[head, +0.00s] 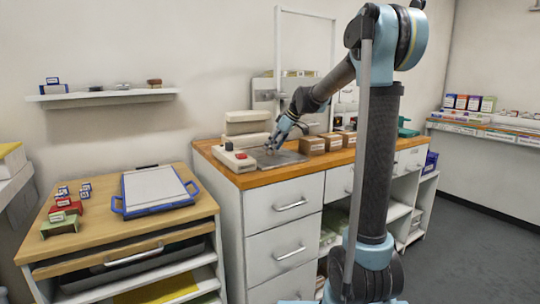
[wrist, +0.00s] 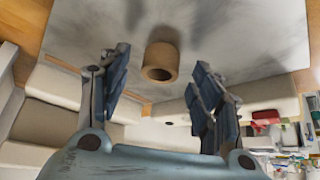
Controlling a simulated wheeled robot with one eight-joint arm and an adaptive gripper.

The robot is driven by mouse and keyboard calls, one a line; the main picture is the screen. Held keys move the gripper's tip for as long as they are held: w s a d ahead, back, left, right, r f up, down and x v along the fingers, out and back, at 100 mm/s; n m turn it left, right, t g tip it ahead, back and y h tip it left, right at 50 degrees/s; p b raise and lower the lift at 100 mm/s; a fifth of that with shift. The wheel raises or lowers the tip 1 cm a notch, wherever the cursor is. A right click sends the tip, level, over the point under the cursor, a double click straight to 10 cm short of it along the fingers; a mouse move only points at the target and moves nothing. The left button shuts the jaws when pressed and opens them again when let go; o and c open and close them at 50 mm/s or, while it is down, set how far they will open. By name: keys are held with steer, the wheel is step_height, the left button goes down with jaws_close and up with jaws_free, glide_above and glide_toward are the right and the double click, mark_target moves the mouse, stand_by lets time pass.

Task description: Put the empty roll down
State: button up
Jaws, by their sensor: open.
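The empty roll, a short brown cardboard tube (wrist: 163,52), shows in the wrist view on a grey plate (wrist: 230,35), its open end facing the camera. My gripper (wrist: 159,65) is open, with one finger on each side of the roll and a clear gap to both. In the head view my gripper (head: 271,146) is low over the grey plate (head: 290,157) on the wooden counter. I cannot make out the roll in the head view; my gripper likely hides it.
A white device with a red button (head: 238,158) is left of the plate. Brown boxes (head: 313,145) stand close on its right. A thin frame (head: 277,60) rises behind.

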steer(key=shift+w+a+f, duration=0.1)
steer(key=shift+a+f, duration=0.15)
steer(key=shift+f, duration=0.2)
steer(key=c, duration=0.8)
steer(key=shift+c, duration=0.2)
